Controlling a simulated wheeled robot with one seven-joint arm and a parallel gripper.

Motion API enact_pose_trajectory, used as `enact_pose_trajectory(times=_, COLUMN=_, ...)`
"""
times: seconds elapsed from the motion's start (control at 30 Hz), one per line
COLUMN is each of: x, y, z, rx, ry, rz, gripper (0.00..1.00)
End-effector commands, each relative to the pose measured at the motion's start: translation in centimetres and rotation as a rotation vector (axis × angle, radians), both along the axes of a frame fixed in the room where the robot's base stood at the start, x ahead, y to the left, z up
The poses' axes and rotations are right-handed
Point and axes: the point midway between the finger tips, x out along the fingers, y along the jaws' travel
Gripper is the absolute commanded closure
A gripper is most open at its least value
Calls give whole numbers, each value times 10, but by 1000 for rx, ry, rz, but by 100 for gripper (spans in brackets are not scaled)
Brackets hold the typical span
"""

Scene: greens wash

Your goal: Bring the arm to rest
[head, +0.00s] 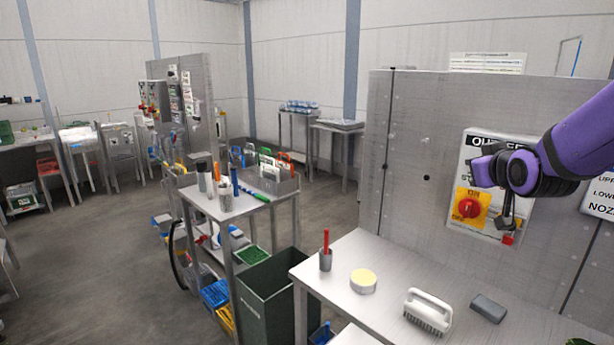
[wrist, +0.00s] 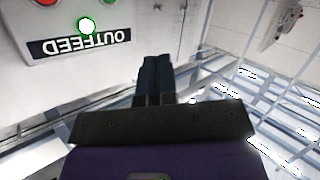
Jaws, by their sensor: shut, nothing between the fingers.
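My gripper shows in the wrist view with its two dark fingers (wrist: 155,62) together and nothing between them. In the head view my purple arm comes in from the right edge, and its end is in front of the control panel (head: 470,150). The fingertips are hard to make out there. The panel has a red rotary switch (head: 469,207) on a yellow plate, and a dark and red item (head: 507,238) hangs beside it. In the wrist view an upside-down "OUTFEED" sign (wrist: 80,47) with a lit button is at the upper left, apart from the fingers.
Below the arm, a steel table (head: 385,312) holds a cup with a red stick (head: 326,258), a yellow-topped round tub (head: 363,281), a white brush (head: 428,312) and a grey block (head: 488,308). A dark green bin (head: 270,300) stands left of it. Open floor lies further left.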

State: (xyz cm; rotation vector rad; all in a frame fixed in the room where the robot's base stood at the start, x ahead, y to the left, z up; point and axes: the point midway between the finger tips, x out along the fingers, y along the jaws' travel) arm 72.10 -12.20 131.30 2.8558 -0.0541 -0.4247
Motion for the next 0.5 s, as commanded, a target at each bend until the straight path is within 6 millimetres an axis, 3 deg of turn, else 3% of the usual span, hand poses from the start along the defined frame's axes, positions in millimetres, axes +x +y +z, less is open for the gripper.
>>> enact_pose_trajectory(times=0.5, x=-140, y=32, z=13, rx=156, ry=426, rz=-42, gripper=100)
